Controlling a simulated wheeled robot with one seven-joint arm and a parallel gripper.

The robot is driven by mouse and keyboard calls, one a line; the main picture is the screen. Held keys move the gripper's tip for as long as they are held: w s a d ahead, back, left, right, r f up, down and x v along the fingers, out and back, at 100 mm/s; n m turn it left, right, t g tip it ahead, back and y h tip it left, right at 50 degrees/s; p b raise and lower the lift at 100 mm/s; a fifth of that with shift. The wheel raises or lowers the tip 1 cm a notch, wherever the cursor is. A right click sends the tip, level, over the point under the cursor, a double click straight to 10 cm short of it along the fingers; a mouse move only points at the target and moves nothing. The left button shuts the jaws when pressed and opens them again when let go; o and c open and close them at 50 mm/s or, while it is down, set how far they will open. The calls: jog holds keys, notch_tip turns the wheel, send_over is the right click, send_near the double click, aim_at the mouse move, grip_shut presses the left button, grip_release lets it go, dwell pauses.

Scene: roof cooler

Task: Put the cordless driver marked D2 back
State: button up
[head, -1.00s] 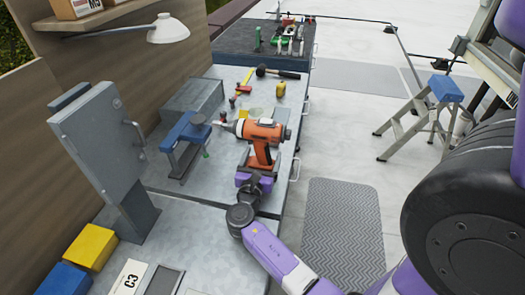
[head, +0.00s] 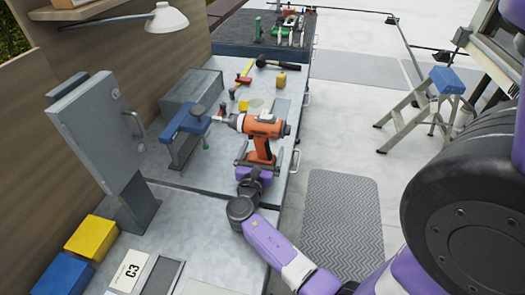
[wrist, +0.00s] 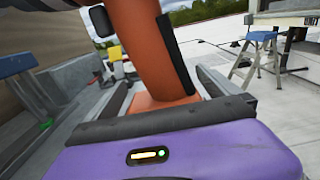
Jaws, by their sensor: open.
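The orange and black cordless driver (head: 265,128) is upright above the far part of the grey metal bench, its nose pointing left. No D2 mark is readable on it. My gripper (head: 259,162) is at the lower end of its handle. In the wrist view the orange handle (wrist: 150,50) rises between my two grey fingers, with gaps beside it, so my gripper (wrist: 162,90) is open around the handle. The driver's foot is partly hidden behind the gripper's edge, and I cannot tell what it rests on.
A hammer (head: 278,64) and small tools lie beyond. A grey cabinet (head: 98,130), yellow bin (head: 92,237) and C3 card (head: 128,270) are nearer. A step stool (head: 425,105) stands right.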

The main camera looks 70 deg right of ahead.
jog(key=a, duration=0.4)
jog(key=a+b, duration=0.1)
jog(key=a, duration=0.3)
jog(key=s+a, duration=0.1)
jog(key=a, duration=0.3)
